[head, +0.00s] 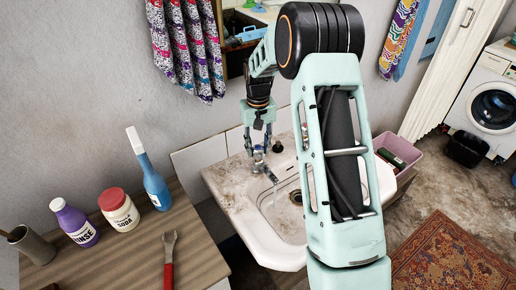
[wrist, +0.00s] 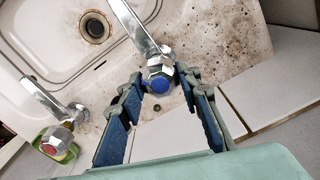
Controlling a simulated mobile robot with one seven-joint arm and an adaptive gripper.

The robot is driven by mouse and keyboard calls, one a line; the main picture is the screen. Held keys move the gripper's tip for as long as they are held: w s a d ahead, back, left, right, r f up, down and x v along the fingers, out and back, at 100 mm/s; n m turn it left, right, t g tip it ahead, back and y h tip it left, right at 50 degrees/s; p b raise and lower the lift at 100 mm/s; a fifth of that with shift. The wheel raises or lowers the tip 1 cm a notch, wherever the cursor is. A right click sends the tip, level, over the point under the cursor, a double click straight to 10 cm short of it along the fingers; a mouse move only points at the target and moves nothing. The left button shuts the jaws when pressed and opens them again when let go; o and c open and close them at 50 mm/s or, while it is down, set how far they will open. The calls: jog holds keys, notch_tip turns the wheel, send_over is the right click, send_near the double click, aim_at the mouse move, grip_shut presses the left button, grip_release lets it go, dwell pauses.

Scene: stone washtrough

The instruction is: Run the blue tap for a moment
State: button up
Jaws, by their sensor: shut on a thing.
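The blue tap (wrist: 160,84) has a chrome spout and a faceted knob with a blue cap. My gripper (wrist: 164,78) has its fingers on both sides of this knob and is shut on it. In the head view my gripper (head: 258,149) reaches down to the tap at the back rim of the stained white basin (head: 236,193). A thin pale streak below the spout in the head view looks like running water. The spout's end is cut off in the wrist view.
A second tap with a red cap (wrist: 55,141) stands to the left in the wrist view. A wooden counter (head: 133,262) left of the basin holds a purple bottle (head: 75,224), a soda jar (head: 119,211), a blue bottle (head: 155,183) and a red-handled wrench (head: 169,262).

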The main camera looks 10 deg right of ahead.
aim_at(258, 147)
jog(key=shift+n, duration=0.9)
jog(key=o, duration=1.2)
jog(key=shift+c, duration=0.2)
notch_tip(258, 147, up, 12)
